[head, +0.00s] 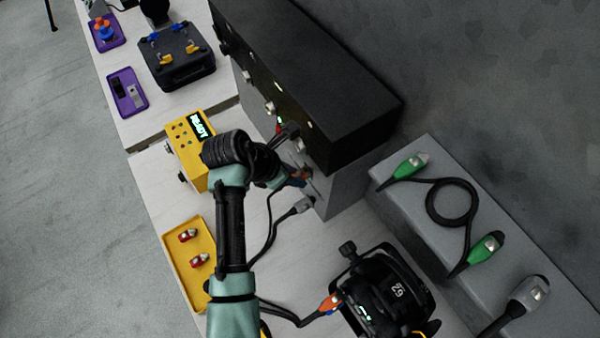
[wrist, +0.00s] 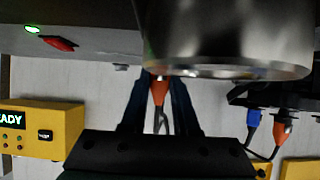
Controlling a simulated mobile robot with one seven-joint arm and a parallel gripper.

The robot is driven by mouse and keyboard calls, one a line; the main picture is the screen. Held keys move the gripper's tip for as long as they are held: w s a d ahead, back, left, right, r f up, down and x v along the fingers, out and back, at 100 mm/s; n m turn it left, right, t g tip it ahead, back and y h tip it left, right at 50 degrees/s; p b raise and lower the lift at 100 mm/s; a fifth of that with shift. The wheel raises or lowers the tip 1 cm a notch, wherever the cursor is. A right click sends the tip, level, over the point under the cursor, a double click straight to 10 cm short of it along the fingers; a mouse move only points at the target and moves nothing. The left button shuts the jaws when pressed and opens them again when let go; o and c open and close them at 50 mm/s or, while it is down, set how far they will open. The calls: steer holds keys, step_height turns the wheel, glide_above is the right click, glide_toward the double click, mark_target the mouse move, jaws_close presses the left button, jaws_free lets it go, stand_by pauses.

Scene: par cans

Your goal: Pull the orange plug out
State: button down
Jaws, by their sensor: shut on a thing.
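My gripper (wrist: 160,112) is shut on an orange plug (wrist: 159,90), which sits between its dark fingers in the wrist view. A dark cable runs from the plug back between the fingers. The plug's front end meets the edge of a large dark rounded body (wrist: 225,40) with a metallic rim. I cannot tell whether the plug is still seated there. In the head view my gripper (head: 288,181) is beside the lower side of the long black box (head: 320,80), partly hidden by my wrist. A small orange patch shows there.
A yellow box (head: 186,150) reading READY stands left of my arm. A yellow tray (head: 170,250) holds red parts. A black lamp (head: 385,290) with another orange plug (head: 330,303) stands lower right. Green plugs (head: 410,166) lie on a grey ledge (head: 440,260).

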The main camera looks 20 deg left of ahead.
steer(key=shift+s+a, duration=0.15)
steer(key=shift+s+a+p, duration=0.3)
steer(key=shift+s+p, duration=0.15)
steer(key=shift+p, duration=0.1)
steer(key=shift+s+a, duration=0.15)
steer(key=shift+s, duration=0.05)
steer(key=shift+s+a+p, duration=0.7)
steer(key=shift+s+p, duration=0.15)
steer(key=shift+s+a, duration=0.1)
steer(key=shift+s, duration=0.05)
steer(key=shift+s, duration=0.1)
stand_by(0.5)
